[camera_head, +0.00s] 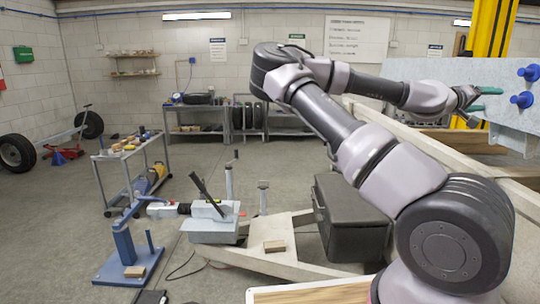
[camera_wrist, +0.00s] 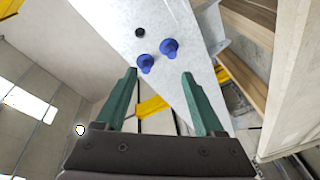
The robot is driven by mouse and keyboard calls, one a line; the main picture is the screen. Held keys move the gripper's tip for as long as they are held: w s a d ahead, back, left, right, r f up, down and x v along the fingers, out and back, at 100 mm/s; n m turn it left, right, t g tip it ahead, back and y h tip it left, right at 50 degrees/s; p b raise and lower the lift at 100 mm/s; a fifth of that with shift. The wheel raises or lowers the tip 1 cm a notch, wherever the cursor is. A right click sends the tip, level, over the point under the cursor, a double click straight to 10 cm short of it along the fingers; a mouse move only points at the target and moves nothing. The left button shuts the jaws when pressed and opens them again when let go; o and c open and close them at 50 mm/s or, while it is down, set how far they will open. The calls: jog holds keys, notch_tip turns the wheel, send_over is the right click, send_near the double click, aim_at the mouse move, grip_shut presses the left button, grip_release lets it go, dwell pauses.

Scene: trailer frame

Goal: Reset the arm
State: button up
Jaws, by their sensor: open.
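My gripper (camera_head: 478,104) is at the end of my raised arm, at the right of the head view, in front of a grey metal panel (camera_head: 425,68). In the wrist view my gripper (camera_wrist: 160,98) shows two green fingers spread apart with nothing between them. Two blue knobs (camera_head: 528,73) stick out of the panel just right of the fingers in the head view. In the wrist view the blue knobs (camera_wrist: 168,48) lie beyond the fingertips, with a gap to them. A small black round part (camera_wrist: 140,32) sits on the panel above the knobs.
The trailer frame (camera_head: 275,262) spreads below my arm, with a black box (camera_head: 350,215) on it. A tool cart (camera_head: 130,152) stands at the left, and a blue stand (camera_head: 125,250) at the front left. A yellow post (camera_head: 490,30) rises behind the panel. Open floor lies left of the frame.

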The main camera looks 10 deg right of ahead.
jog(key=s+f+m+g+y, duration=0.25)
jog(key=f+y, duration=0.35)
jog(key=f, duration=0.8)
jog(key=w+a+f+m+t+y, duration=0.2)
jog(key=a+f+y, duration=0.5)
jog(key=a, duration=0.5)
jog(key=w+a+r+n+t+y, duration=0.15)
jog(key=a+r, duration=0.25)
jog(key=a, duration=0.4)
jog(key=a+r+n+t+y, duration=0.1)
jog(key=a+r+y, duration=0.25)
jog(key=a, duration=0.55)
jog(key=s+a+r+n+t+y, duration=0.1)
jog(key=s+a+r+n+t, duration=0.1)
jog(key=s+a+r, duration=1)
notch_tip(320, 180, up, 3)
jog(key=a+n, duration=0.1)
jog(key=a, duration=0.2)
jog(key=shift+n+y, duration=0.3)
jog(key=shift+y, duration=0.1)
